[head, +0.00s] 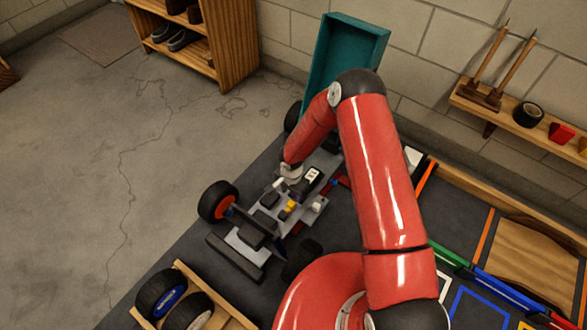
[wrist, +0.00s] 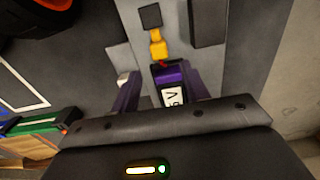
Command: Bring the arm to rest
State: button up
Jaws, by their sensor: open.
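My red arm reaches over the RC car chassis (head: 262,218), with its end low over the middle of the chassis in the head view. My gripper (wrist: 160,82) is open in the wrist view, its two dark purple fingers apart. A dark box with a purple band and a white label (wrist: 171,95) shows between the fingers. It also shows on the chassis in the head view as a black box with a white label (head: 312,176). I cannot tell whether the fingers touch it. A yellow connector (wrist: 157,46) lies just beyond it.
The chassis has wheels with orange hubs (head: 218,202). A teal open bin (head: 345,55) stands behind my arm. A wooden tray with spare wheels (head: 222,318) is at the front. Coloured-edged bays (head: 480,285) lie on the right. A wall shelf holds tools (head: 500,100).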

jog(key=w+d+r+n+t, duration=0.1)
jog(key=w+d+r, duration=0.15)
jog(key=r, duration=0.55)
jog(key=w+d+r+h, duration=0.1)
jog(key=d+r, duration=0.3)
jog(key=r, duration=0.3)
jog(key=w+d+r+n+t, duration=0.1)
jog(key=d+r, duration=0.2)
jog(key=r, duration=0.5)
jog(key=s+d+r+n+t+h, duration=0.1)
jog(key=s+d+r, duration=0.2)
jog(key=r, duration=0.5)
jog(key=s+d+r, duration=0.2)
jog(key=d+r, duration=0.2)
jog(key=r, duration=0.3)
jog(key=s+d+r+n+t, duration=0.1)
jog(key=s+r, duration=0.3)
jog(key=s, duration=0.3)
jog(key=s+d+r+n+y, duration=0.1)
jog(key=s+d+r, duration=0.1)
jog(key=s+r, duration=0.2)
jog(key=s+d+r+n+t+y, duration=0.1)
jog(key=s+r, duration=0.3)
jog(key=s, duration=0.6)
jog(key=shift+d+t, duration=0.3)
jog(key=shift+d, duration=0.05)
jog(key=shift+r, duration=0.1)
